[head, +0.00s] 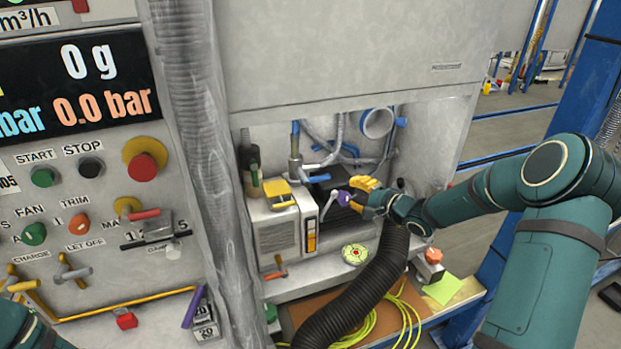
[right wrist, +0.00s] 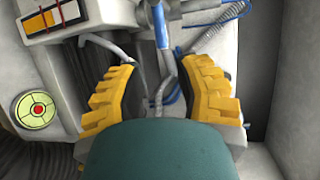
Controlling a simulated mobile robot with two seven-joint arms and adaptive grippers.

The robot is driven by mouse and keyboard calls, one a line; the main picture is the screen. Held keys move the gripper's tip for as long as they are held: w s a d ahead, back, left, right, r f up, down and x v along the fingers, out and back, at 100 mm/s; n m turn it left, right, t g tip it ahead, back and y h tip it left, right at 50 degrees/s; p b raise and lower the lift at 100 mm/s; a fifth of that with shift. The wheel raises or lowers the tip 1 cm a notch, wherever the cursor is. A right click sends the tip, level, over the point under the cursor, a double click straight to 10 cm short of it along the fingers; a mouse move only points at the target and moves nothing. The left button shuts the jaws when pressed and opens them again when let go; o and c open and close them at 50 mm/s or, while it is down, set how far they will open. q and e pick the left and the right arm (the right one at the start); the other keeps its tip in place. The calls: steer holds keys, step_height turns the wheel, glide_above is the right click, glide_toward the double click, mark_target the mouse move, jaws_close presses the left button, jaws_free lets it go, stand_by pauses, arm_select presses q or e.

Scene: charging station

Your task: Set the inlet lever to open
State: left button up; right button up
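No label naming the inlet lever is readable, so I cannot tell which handle it is. A blue-handled lever (head: 318,178) sits on the pipework in the recess. A grey lever (head: 328,207) projects at the right side of the beige box; a grey curved lever also shows in the right wrist view (right wrist: 104,44). My right gripper (head: 362,188) is in the recess close to these. In the right wrist view its yellow fingers (right wrist: 162,75) are apart, with pipework beyond the gap and nothing visibly gripped. My left gripper is out of view.
The beige box (head: 277,237) stands left of my right gripper. A black corrugated hose (head: 362,300) runs below it. A round green-and-white target (head: 355,254) lies on the ledge. The control panel (head: 90,190) with buttons fills the left. Open floor shows at right.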

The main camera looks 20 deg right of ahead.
mark_target(323, 179)
steer(key=b+x, duration=0.2)
steer(key=x, duration=1.1)
steer(key=shift+w+a+f, duration=0.1)
steer(key=shift+w+a, duration=0.05)
steer(key=shift+w, duration=0.2)
jaws_close()
